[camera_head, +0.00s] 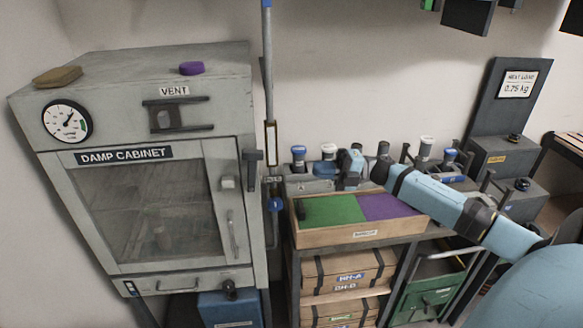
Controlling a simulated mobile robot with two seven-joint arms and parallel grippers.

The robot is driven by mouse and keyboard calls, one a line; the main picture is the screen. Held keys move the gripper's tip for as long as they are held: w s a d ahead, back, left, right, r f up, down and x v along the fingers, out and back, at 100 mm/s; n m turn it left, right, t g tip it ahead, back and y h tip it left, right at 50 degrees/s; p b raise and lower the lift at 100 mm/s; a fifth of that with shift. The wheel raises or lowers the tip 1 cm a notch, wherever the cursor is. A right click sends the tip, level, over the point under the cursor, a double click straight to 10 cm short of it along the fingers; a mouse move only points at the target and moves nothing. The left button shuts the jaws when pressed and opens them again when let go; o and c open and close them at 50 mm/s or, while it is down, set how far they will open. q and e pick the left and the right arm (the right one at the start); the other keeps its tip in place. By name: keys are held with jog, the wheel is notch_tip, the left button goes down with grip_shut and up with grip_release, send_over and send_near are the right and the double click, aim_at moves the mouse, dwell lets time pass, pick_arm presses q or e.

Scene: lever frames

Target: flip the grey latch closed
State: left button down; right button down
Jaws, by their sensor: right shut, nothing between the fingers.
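The damp cabinet (112,154) stands at the left with its windowed door shut against the frame, as far as I can tell. A small grey latch-like block (228,183) sits on the door's right side, above a curved grey handle (232,235). A darker lever (251,160) sticks out at the cabinet's right edge. I cannot tell for sure which is the grey latch, or its position. My right gripper (347,180) is shut and empty, above the back of the wooden tray, well right of the cabinet. My left gripper is not in view.
The wooden tray (345,238) has a green and a purple section. Blue- and white-capped bottles (299,156) stand behind it. A vertical pipe (268,90) with a blue-handled valve runs between cabinet and bench. A purple puck (191,68) lies on the cabinet top. Open space lies before the door.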

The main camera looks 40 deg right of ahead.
jog(key=p, duration=0.4)
send_near(252, 172)
jog(key=r+x, duration=0.1)
jog(key=x, duration=0.5)
jog(key=shift+w+f, duration=0.1)
jog(key=shift+w, duration=0.2)
jog(key=shift+w, duration=0.15)
